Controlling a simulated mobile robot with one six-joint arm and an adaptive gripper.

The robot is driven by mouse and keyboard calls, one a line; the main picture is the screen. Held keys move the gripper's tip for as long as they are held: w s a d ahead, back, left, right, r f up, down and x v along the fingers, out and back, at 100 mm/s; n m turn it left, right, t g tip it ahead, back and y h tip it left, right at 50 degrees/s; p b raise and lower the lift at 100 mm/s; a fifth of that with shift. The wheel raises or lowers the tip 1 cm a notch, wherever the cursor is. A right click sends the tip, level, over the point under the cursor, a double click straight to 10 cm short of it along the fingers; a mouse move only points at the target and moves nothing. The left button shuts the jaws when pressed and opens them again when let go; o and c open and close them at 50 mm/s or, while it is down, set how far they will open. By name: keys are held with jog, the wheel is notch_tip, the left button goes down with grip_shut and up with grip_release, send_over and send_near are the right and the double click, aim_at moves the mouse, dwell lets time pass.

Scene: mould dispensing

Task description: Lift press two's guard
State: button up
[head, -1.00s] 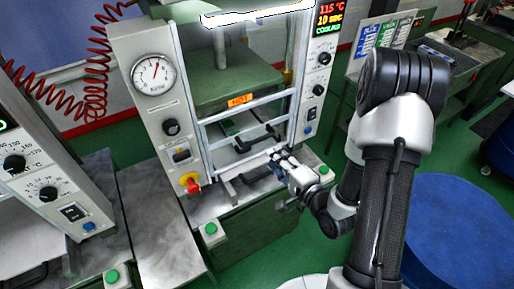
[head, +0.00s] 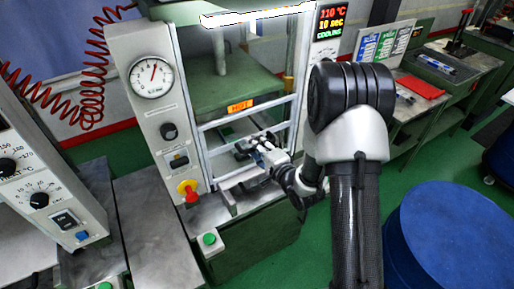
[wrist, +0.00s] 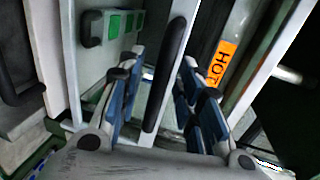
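Press two (head: 150,120) stands in the middle of the head view, with a gauge, knobs and a lit display reading 110 °C, 10 sec, COOLING. Its guard (head: 255,108), a pale barred frame, is down across the front opening. An orange HOT label shows beside the guard in both views. My gripper (head: 262,148) is at the guard's lower part. In the wrist view, my gripper (wrist: 163,100) is open, its blue-padded fingers on either side of the guard's black handle (wrist: 168,75), with gaps showing. The handle is mostly hidden by my gripper in the head view.
A red emergency button (head: 190,191) and a green button (head: 209,239) sit at the press's front left. Another press (head: 45,185) stands at the left, past a grey side table (head: 150,225). A blue drum (head: 450,235) stands at the right.

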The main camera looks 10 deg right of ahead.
jog(key=shift+c, duration=0.3)
grip_shut()
dwell(0.5)
